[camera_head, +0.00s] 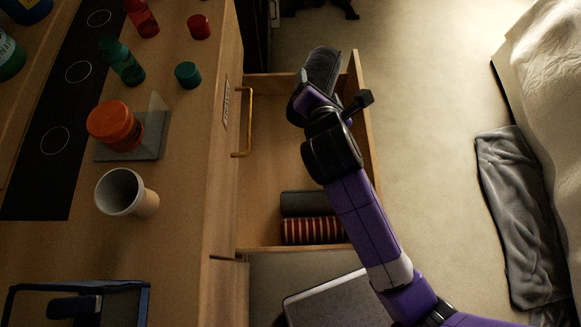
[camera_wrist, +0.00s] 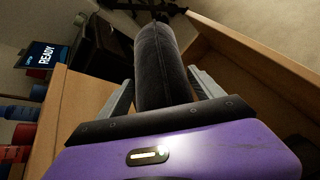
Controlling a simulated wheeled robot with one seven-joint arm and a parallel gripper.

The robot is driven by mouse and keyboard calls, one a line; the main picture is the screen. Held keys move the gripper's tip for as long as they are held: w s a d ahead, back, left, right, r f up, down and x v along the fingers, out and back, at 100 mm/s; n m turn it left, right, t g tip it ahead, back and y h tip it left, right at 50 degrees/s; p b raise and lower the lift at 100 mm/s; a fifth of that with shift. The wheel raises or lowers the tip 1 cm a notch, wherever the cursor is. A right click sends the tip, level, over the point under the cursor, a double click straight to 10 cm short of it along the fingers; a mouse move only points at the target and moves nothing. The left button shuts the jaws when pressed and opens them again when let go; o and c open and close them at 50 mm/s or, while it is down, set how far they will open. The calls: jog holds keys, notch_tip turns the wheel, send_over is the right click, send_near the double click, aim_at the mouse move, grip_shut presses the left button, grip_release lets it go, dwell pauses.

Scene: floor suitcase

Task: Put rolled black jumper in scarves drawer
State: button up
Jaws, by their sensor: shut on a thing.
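The rolled black jumper (camera_head: 323,66) is a dark cylinder at the far end of the open drawer in the head view. In the wrist view the jumper (camera_wrist: 160,65) stands lengthwise between the two fingers. My gripper (camera_head: 316,86) is shut on it; the fingers (camera_wrist: 163,92) press its sides. The drawer (camera_head: 262,190) is pulled out from the wooden cabinet, and the jumper appears over its far part. I cannot tell whether the jumper touches the drawer bottom. A dark grey roll (camera_head: 305,203) and a red striped roll (camera_head: 312,231) lie at the drawer's near end.
The drawer's right wall (camera_head: 364,110) runs beside my wrist. A cabinet handle (camera_head: 246,122) sticks out at left. The counter holds a white cup (camera_head: 125,193), an orange-lidded jar (camera_head: 113,124) and bottles. A grey cloth (camera_head: 515,205) lies at right. The drawer's middle is bare.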

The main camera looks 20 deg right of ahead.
notch_tip(320, 180, down, 29)
jog(key=b, duration=1.5)
jog(key=shift+r, duration=0.15)
jog(key=o, duration=1.5)
jog(key=shift+o, duration=0.2)
jog(key=p+v, duration=0.3)
jog(key=v, duration=0.9)
jog(key=shift+p, duration=0.35)
